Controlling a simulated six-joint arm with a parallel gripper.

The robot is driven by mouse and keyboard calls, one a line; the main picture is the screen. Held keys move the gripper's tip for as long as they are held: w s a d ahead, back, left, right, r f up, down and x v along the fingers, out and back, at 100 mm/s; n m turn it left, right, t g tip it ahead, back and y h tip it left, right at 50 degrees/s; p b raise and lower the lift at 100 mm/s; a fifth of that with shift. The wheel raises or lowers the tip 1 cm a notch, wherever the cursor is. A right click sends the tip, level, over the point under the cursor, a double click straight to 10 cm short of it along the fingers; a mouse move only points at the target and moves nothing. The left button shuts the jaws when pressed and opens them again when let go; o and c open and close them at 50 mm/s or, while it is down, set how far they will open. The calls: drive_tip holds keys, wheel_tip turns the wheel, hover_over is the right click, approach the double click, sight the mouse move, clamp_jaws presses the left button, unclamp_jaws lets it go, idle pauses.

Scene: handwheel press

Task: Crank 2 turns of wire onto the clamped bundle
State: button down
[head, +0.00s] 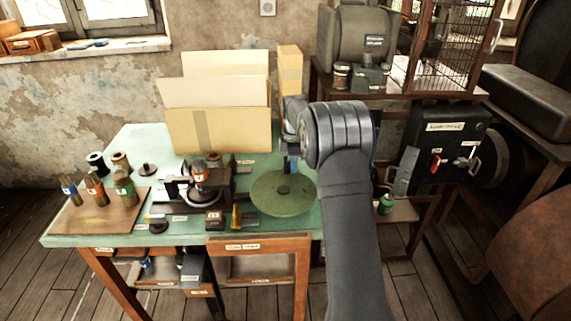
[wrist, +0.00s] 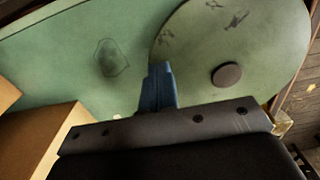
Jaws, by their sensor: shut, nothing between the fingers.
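My gripper (head: 291,165) points down over the right part of the green bench, above the back of a round green disc (head: 270,200). In the wrist view its blue fingers (wrist: 157,88) are shut with nothing between them, beside the disc's edge. The disc (wrist: 262,40) has a dark round hub (wrist: 226,75). A dark bench device (head: 180,196) stands left of the disc, with an orange-and-white labelled piece (head: 199,174) on it. I cannot make out the clamped bundle, the wire or a crank handle for certain.
A wooden board (head: 90,219) with several upright labelled pieces lies at the bench's left. Cardboard boxes (head: 215,133) stand along the back, close to my gripper. Small items (head: 214,219) lie at the front. A dark machine (head: 440,140) stands to the right.

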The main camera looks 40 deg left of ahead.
drive_tip(key=shift+s+a, duration=0.25)
drive_tip(key=shift+a, duration=0.3)
drive_tip(key=shift+w+d, duration=0.7)
drive_tip(key=shift+d, duration=0.2)
wheel_tip(320, 180, up, 8)
wheel_tip(320, 180, down, 8)
drive_tip(key=shift+r, duration=0.15)
drive_tip(key=shift+s+a+f, duration=0.15)
drive_tip(key=shift+a+f, duration=0.05)
drive_tip(key=shift+f, duration=0.05)
drive_tip(key=shift+s+a+r, duration=0.1)
drive_tip(key=shift+s+a, duration=0.3)
drive_tip(key=shift+a, duration=0.05)
